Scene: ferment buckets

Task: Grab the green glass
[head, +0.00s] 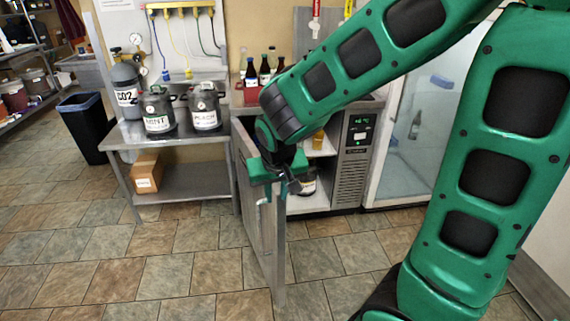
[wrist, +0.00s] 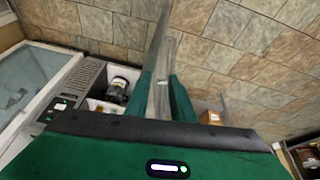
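No green drinking glass can be clearly told in either view. My gripper (head: 284,184) is at the top of the steel cooler's open door (head: 262,230). In the wrist view the two green fingers of my gripper (wrist: 163,95) stand apart, with the door's edge (wrist: 166,55) between them. Whether the fingers touch the door cannot be told.
The steel cooler (head: 352,155) stands open, with a dark jar (wrist: 117,88) inside. Bottles (head: 265,70) stand on its top. A steel table (head: 175,132) bears labelled buckets (head: 157,112). A dark bin (head: 86,125) stands at left. The tiled floor (head: 150,270) in front is clear.

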